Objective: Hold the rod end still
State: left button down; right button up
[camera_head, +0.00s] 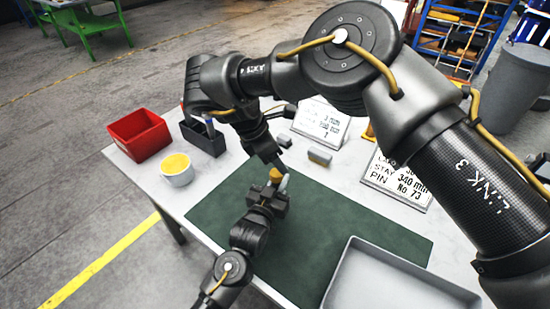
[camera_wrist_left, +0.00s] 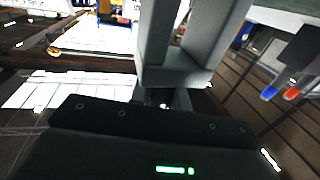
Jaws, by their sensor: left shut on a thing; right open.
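My left gripper (camera_head: 272,190) is over the green mat (camera_head: 345,222) and shut on a small piece, apparently the rod end. A yellow part (camera_head: 276,174) and a pale grey tip show at its jaws; which of them belongs to the held piece is unclear. In the left wrist view, grey upright shapes (camera_wrist_left: 175,75) stand close in front of the dark gripper body and the grip itself is hard to make out. My right gripper (camera_head: 272,156) is open, just above and beside the left jaws. Whether it touches the piece cannot be told.
Small grey blocks (camera_head: 319,157) and sign boards (camera_head: 397,180) stand behind. A grey tray (camera_head: 345,272) is front right. The mat's middle is clear.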

jog(key=shift+r, duration=0.1)
jog(key=shift+c, duration=0.3)
jog(key=r+n+y, duration=0.1)
jog(key=n, duration=0.8)
jog(key=d+n+g+y, duration=0.1)
jog(key=n, duration=0.9)
jog(key=w+r+n+y, duration=0.1)
jog(key=n+y, duration=0.1)
jog(key=n, duration=0.8)
jog(key=shift+d+r+g, duration=0.25)
jog(key=shift+r+g, duration=0.05)
jog(key=shift+r, duration=0.05)
jog(key=n, duration=0.5)
jog(key=shift+s+a, duration=0.25)
jog(key=shift+a, duration=0.1)
jog(key=n, duration=0.4)
jog(key=shift+s+a+y, duration=0.15)
jog(key=shift+a+y, duration=0.05)
jog(key=shift+y, duration=0.1)
jog(key=n, duration=0.4)
